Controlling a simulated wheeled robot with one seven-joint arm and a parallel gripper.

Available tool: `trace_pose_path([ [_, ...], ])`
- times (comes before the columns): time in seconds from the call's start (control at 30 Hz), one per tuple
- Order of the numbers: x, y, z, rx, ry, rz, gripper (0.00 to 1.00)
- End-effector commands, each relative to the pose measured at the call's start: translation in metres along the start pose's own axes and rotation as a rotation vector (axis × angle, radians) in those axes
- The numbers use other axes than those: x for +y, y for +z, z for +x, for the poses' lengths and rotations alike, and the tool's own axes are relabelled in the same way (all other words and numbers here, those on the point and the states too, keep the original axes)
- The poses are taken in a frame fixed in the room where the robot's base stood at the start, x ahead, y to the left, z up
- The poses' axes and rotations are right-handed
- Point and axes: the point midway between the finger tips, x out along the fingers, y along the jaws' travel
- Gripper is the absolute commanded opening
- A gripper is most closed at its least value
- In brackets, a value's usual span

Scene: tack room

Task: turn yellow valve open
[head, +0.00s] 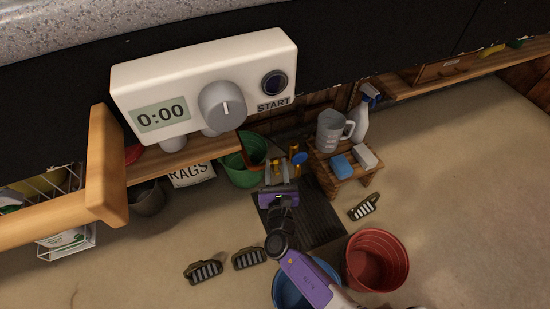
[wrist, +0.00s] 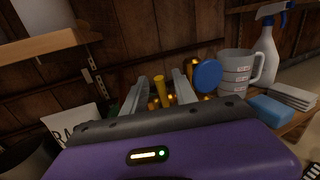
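The yellow valve handle (wrist: 160,92) stands up between the two grey fingers of my gripper (wrist: 158,84) in the wrist view. The fingers are apart, with visible gaps to the handle, so my gripper is open; I cannot tell how deep the handle sits between them. A blue round valve knob (wrist: 207,76) is just right of the fingers on the brassy pipework, and it also shows in the head view (head: 300,158). In the head view my purple gripper (head: 279,176) reaches toward the pipework and hides much of the yellow valve. The lower valve body is hidden behind my gripper.
Right of the valves, a wooden stool (head: 347,184) holds a grey jug (head: 330,132), a blue sponge (head: 343,166) and a spray bottle (head: 361,122). A green bucket (head: 241,177) is close on the left. Blue (head: 284,292) and red (head: 378,261) buckets stand in front. A white timer (head: 180,70) sits above.

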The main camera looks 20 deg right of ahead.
Motion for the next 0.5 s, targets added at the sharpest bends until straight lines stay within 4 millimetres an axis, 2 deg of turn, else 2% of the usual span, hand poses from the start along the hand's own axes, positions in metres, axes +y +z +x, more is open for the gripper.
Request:
trace_pose_path([
  [0.1,0.001,-0.002,0.02,-0.002,0.0,0.002,0.34],
  [0.23,0.0,-0.002,0.034,-0.001,0.0,0.003,0.34],
  [0.5,0.0,-0.001,0.044,0.002,0.001,0.002,0.34],
])
